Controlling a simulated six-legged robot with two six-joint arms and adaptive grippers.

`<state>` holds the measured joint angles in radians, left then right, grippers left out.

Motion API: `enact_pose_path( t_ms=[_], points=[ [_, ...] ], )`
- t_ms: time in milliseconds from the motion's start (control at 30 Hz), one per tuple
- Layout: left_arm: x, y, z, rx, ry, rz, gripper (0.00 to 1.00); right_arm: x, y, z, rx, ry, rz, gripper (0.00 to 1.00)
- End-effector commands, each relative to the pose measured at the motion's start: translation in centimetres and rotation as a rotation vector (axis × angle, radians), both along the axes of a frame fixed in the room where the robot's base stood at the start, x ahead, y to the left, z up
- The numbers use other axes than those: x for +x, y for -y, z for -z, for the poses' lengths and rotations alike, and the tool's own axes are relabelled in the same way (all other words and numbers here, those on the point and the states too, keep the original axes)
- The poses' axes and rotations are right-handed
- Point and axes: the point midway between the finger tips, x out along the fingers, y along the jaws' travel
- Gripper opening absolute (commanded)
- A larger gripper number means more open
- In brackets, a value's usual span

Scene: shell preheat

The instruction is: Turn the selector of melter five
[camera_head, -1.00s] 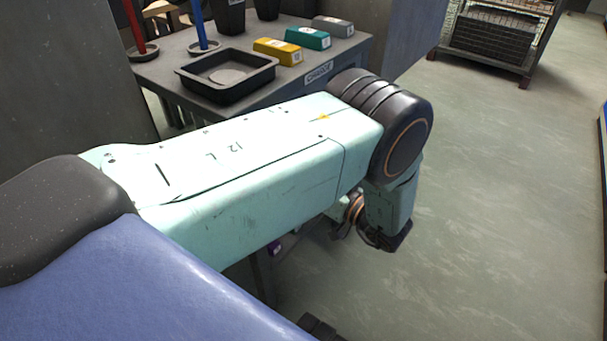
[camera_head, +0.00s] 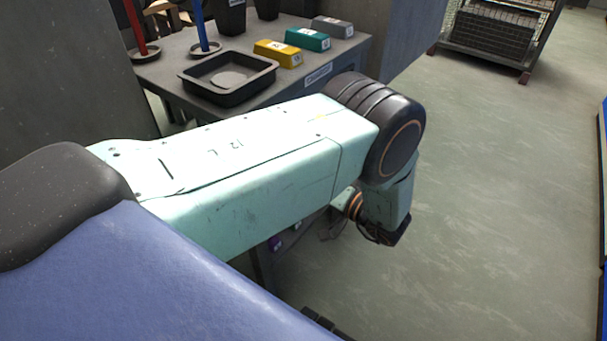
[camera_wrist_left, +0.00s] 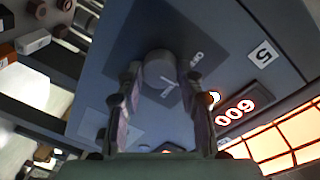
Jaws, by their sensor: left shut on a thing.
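In the left wrist view, the selector (camera_wrist_left: 158,70) is a round grey knob with a pale pointer line, on a dark square plate on a grey panel. A white label with a 5 (camera_wrist_left: 263,54) is on the same panel. My left gripper (camera_wrist_left: 160,80) has one finger on each side of the knob and is shut on it. Lettering beside the knob is partly readable, one word looking like "OFF". In the head view my left arm reaches across to the right, its fingers and the selector hidden. My right gripper is not in view.
A lit red display (camera_wrist_left: 236,112) and a glowing orange grid (camera_wrist_left: 285,135) are close to the gripper. In the head view a table holds a black tray (camera_head: 228,92) and yellow (camera_head: 278,53), teal (camera_head: 308,40) and grey (camera_head: 332,27) blocks.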

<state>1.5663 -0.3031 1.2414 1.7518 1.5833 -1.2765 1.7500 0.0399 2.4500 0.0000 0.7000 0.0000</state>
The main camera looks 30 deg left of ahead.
Motion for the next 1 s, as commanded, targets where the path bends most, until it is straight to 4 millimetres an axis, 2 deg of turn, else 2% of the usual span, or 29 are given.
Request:
enact_pose_path(
  t_ms=[533, 567, 800, 1000],
  points=[
    [0.08, -0.13, -0.16, 0.005, -0.022, -0.002, 0.05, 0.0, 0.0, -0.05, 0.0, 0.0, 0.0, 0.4],
    [0.08, -0.13, -0.16, 0.005, -0.022, -0.002, 0.39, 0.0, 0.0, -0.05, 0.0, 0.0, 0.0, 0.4],
    [0.05, -0.07, -0.09, 0.003, -0.023, 0.0, 0.6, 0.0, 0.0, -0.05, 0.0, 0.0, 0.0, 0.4],
    [0.03, -0.04, -0.05, 0.003, -0.023, 0.0, 0.6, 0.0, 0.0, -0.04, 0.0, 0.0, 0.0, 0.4]
  ],
)
